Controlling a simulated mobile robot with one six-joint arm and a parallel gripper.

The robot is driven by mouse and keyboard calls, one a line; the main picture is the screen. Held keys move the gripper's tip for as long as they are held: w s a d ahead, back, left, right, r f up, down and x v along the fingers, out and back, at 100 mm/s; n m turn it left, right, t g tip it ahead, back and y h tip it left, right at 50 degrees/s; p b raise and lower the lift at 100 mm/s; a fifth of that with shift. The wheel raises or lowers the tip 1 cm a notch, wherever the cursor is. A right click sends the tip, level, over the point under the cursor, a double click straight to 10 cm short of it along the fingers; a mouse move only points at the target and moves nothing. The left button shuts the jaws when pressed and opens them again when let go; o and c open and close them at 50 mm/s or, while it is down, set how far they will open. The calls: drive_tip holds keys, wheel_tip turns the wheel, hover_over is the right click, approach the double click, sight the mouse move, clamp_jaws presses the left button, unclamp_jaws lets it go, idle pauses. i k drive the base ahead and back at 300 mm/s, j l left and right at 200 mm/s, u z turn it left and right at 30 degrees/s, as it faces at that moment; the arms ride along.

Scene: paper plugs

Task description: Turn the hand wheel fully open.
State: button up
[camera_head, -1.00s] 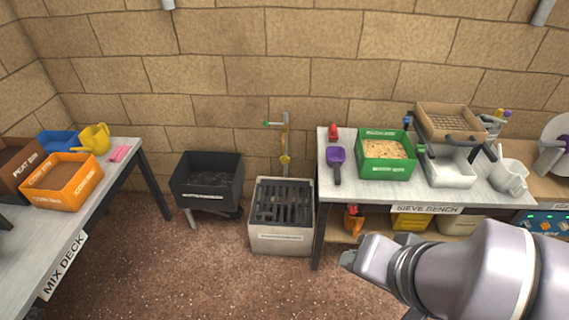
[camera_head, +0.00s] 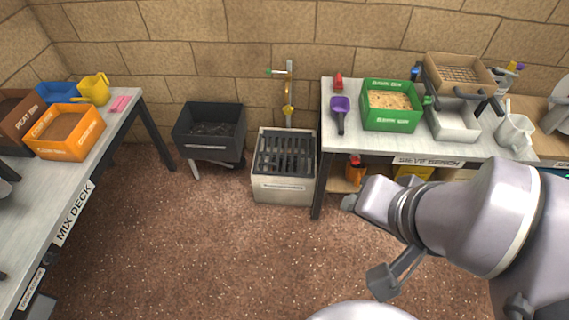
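A thin upright pipe (camera_head: 289,72) stands against the back wall, behind the grated box. A small green-tipped handle (camera_head: 271,72) juts left near its top, and a brass-yellow fitting (camera_head: 288,109) sits lower on it. I cannot make out clearly which part is a hand wheel. My arm reaches in from the right edge. My gripper end (camera_head: 366,242) is at the lower right of the centre, in front of the sieve bench and well apart from the pipe. Nothing is seen held, and its finger opening is not clear.
A pale box with a dark grate (camera_head: 284,185) stands below the pipe, with a black bin (camera_head: 209,153) to its left. The sieve bench (camera_head: 350,143) is on the right. The mix deck (camera_head: 112,165) is on the left. The brown floor between them is clear.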

sight(287, 109)
drive_tip(key=i+j+u, duration=0.15)
drive_tip(key=i+j, duration=0.35)
drive_tip(key=i+j+u, duration=0.15)
drive_tip(key=i+j, duration=0.25)
drive_tip(key=i, duration=0.2)
drive_tip(key=i+j+u, duration=0.1)
drive_tip(key=i, duration=0.45)
drive_tip(key=i+j+u, duration=0.1)
drive_tip(key=i, duration=0.4)
